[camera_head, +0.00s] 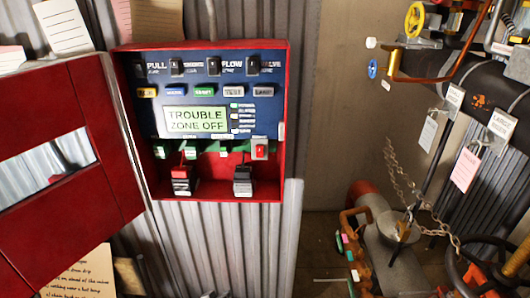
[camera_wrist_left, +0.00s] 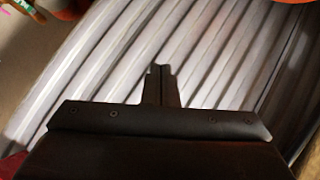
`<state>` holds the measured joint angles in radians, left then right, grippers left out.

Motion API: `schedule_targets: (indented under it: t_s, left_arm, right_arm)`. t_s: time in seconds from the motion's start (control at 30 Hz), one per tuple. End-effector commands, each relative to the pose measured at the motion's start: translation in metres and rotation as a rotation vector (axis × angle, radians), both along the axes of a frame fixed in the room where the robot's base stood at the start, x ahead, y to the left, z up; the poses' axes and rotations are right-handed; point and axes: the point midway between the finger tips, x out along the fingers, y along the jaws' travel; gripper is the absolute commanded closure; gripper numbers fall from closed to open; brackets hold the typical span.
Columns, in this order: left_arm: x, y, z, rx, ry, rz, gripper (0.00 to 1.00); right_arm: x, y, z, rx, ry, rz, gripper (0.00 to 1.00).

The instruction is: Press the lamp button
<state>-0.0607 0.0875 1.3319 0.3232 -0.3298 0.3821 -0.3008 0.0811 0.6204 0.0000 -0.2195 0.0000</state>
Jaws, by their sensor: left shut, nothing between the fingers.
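The red control panel (camera_head: 285,120) is on the wall in the head view, its door (camera_head: 60,220) swung open to the left. Its blue face holds a row of small buttons. The screen (camera_head: 196,120) reads "TROUBLE ZONE OFF". My left gripper (camera_wrist_left: 160,68) shows only in the left wrist view, shut and empty, in front of grey corrugated metal. No button shows in that view. My right gripper is in neither view.
Switches (camera_head: 213,67) line the panel top. A red-topped block (camera_head: 182,180) and a black one (camera_head: 243,182) sit at its bottom. Pipes, a yellow handwheel (camera_head: 414,19), hanging tags and a chain (camera_head: 402,177) crowd the right. Bare wall (camera_head: 335,100) lies between.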

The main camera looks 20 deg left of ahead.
Motion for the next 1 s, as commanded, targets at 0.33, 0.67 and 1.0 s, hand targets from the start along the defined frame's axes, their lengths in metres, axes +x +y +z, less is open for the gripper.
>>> schedule_targets:
  t_s: [0.33, 0.67, 1.0]
  left_arm:
    - [0.072, -0.025, 0.163, -0.212, -0.268, 0.021, 1.0]
    - [0.098, -0.053, 0.323, -0.434, -0.5, -0.021, 1.0]
    - [0.081, -0.082, 0.488, -0.67, -0.716, -0.133, 1.0]
  right_arm:
    - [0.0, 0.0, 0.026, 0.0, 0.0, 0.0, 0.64]
    - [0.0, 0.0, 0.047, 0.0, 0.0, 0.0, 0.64]
    - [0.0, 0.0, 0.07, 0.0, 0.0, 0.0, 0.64]
